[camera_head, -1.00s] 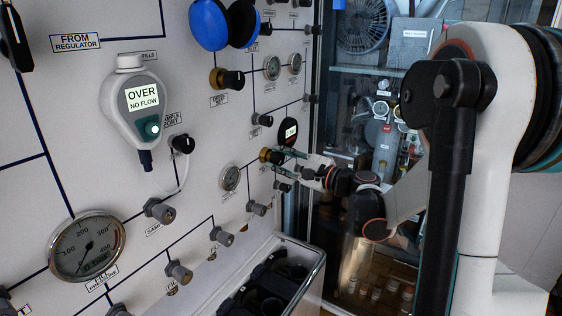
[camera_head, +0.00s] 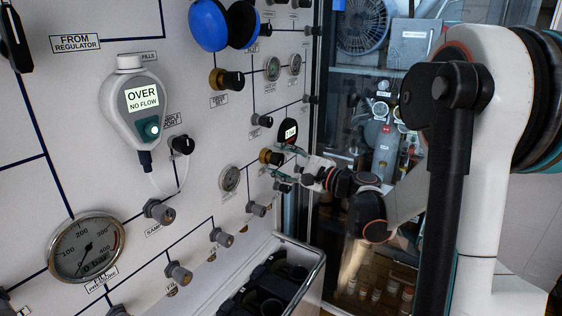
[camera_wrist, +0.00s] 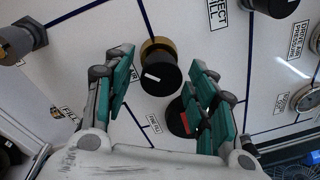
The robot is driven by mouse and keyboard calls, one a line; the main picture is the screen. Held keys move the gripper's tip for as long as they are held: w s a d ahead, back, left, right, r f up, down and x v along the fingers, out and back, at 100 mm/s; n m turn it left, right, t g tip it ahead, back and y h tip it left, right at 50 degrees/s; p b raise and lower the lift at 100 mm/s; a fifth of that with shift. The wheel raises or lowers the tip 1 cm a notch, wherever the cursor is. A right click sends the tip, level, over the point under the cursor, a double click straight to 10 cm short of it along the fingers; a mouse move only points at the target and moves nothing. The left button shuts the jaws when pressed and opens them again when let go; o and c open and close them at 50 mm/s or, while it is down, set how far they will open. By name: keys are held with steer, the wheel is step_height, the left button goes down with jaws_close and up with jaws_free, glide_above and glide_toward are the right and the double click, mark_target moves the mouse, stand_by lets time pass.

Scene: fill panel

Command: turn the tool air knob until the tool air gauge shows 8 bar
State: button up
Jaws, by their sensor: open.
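A black knob on a brass collar (camera_wrist: 160,76) sticks out from the panel between my fingers in the wrist view; its white mark is tilted. In the head view it appears as the brass-collared knob (camera_head: 269,157). I take it for the tool air knob, but cannot read its label. My gripper (camera_wrist: 161,62) is open, with green-padded fingers on both sides of the knob and visible gaps. My gripper (camera_head: 284,162) also shows at the panel in the head view. A round black digital gauge (camera_head: 288,132) is just above the knob; its small reading is not legible.
A small dial gauge (camera_head: 229,179) and several grey knobs lie left of and below my gripper. An open bin (camera_head: 316,270) stands at the panel's foot. A glass-fronted cabinet (camera_head: 385,150) is behind my arm. Another brass-collared knob (camera_head: 228,79) sits higher up.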

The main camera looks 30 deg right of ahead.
steer(key=v, duration=1.1)
steer(key=shift+s+d, duration=0.2)
steer(key=shift+s, duration=0.15)
stand_by(1.9)
steer(key=w+a+m+b, duration=0.1)
steer(key=w+m, duration=0.2)
steer(key=w+a+m, duration=0.2)
steer(key=w+m, duration=0.1)
steer(key=m, duration=0.1)
steer(key=w+a+r+m+g+y+b, duration=0.1)
steer(key=w+m, duration=0.2)
steer(key=shift+w+a+m+b, duration=0.15)
steer(key=shift+a+m+b, duration=0.2)
steer(key=shift+m, duration=0.05)
stand_by(0.4)
steer(key=c, duration=1.1)
